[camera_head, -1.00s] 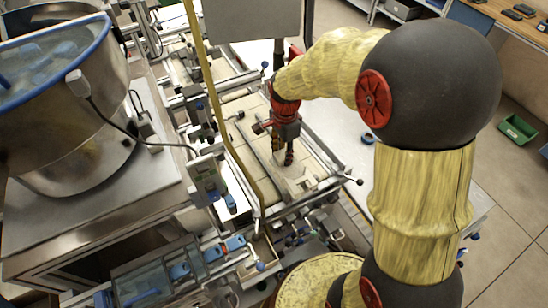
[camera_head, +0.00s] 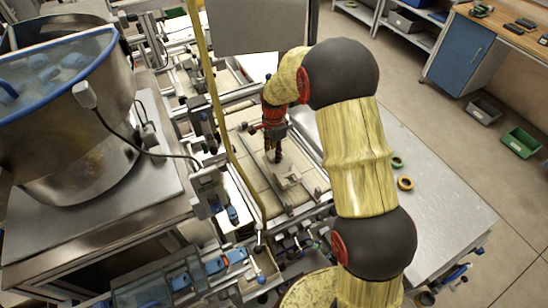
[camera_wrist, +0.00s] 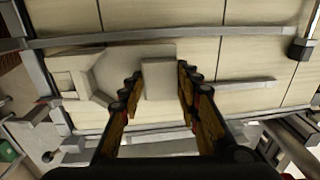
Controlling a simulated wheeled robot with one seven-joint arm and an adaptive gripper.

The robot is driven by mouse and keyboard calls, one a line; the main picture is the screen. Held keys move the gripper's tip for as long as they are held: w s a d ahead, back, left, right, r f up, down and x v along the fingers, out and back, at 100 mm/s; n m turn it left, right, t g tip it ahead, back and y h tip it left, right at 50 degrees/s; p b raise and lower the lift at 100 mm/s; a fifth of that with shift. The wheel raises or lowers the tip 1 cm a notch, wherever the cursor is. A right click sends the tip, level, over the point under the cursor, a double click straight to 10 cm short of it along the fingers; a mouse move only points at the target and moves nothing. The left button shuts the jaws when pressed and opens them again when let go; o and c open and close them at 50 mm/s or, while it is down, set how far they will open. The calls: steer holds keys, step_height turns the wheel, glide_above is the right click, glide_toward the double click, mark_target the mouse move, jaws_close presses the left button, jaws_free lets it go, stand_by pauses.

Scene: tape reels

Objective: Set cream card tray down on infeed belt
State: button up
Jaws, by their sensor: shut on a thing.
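The cream card tray (camera_head: 290,181) is at my gripper (camera_head: 275,156), over the pale tiled infeed belt (camera_head: 243,148). In the wrist view, a cream block of the tray (camera_wrist: 158,80) stands between the two fingers of my gripper (camera_wrist: 158,76), and a raised hollow part of the tray (camera_wrist: 85,75) reaches out to the left. My gripper is shut on the tray. The belt (camera_wrist: 170,15) lies under it with dark seams across. I cannot tell whether the tray's underside touches the belt. The fingers hide part of the tray.
Metal rails (camera_wrist: 120,38) run along the belt. A grey panel (camera_head: 257,25) stands behind it, and a yellow post (camera_head: 222,110) rises at its left. A steel bowl (camera_head: 65,120) stands farther left. A metal table (camera_head: 440,205) at right holds green and orange rings (camera_head: 404,183).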

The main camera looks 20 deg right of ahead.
steer(key=shift+w+f, duration=0.15)
steer(key=shift+f, duration=1.55)
steer(key=shift+f, duration=0.1)
steer(key=o, duration=1.1)
steer(key=shift+o, duration=0.4)
